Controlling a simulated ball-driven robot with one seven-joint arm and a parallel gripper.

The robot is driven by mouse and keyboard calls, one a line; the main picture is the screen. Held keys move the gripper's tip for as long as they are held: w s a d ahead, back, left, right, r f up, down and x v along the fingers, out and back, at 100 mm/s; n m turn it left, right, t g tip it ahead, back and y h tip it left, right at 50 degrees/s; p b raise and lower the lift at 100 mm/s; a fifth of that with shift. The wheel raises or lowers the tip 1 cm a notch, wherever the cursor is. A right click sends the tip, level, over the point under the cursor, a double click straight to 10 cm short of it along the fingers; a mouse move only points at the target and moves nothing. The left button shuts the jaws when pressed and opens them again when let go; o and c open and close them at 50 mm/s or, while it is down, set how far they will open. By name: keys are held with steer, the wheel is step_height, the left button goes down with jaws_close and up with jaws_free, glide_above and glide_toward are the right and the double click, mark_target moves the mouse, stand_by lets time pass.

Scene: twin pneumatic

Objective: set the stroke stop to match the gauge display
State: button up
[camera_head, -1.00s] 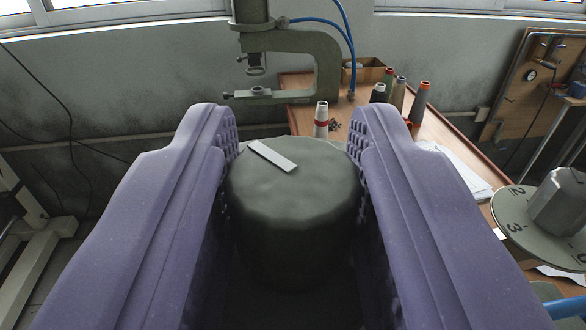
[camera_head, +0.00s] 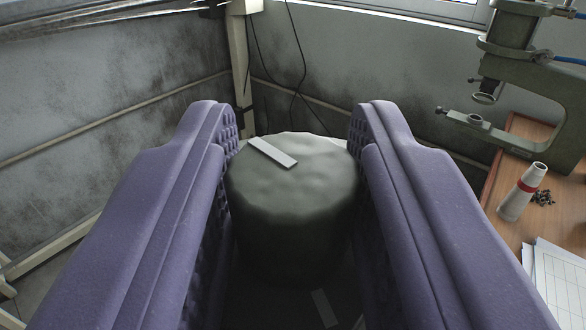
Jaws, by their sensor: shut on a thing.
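A dark grey-green round knob (camera_head: 292,215) with a lumpy top stands between the jaws of my gripper (camera_head: 292,150). A flat white bar (camera_head: 272,152) lies slantwise across the left part of its top. The two purple padded fingers press on the knob's left and right sides, and the gripper is shut on it. The knob's lower part is in shadow, and I cannot tell what is under it. A pale strip (camera_head: 324,308) shows low between the fingers. No gauge display is in view.
A green C-frame press (camera_head: 540,80) stands at the upper right. The wooden table (camera_head: 515,145) below it holds a white cone spool with a red band (camera_head: 523,192) and papers (camera_head: 556,275). Grey walls and hanging black cables are behind; the left side looks clear.

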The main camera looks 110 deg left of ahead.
steer(key=shift+r+n+g+h, duration=0.2)
steer(key=shift+n+g+h, duration=0.1)
steer(key=shift+n+g, duration=0.4)
steer(key=o, duration=0.9)
steer(key=shift+a, duration=0.1)
steer(key=shift+f, duration=0.1)
steer(key=v, duration=0.7)
steer(key=shift+w+d, duration=0.25)
steer(key=shift+d, duration=0.1)
steer(key=shift+o, duration=0.3)
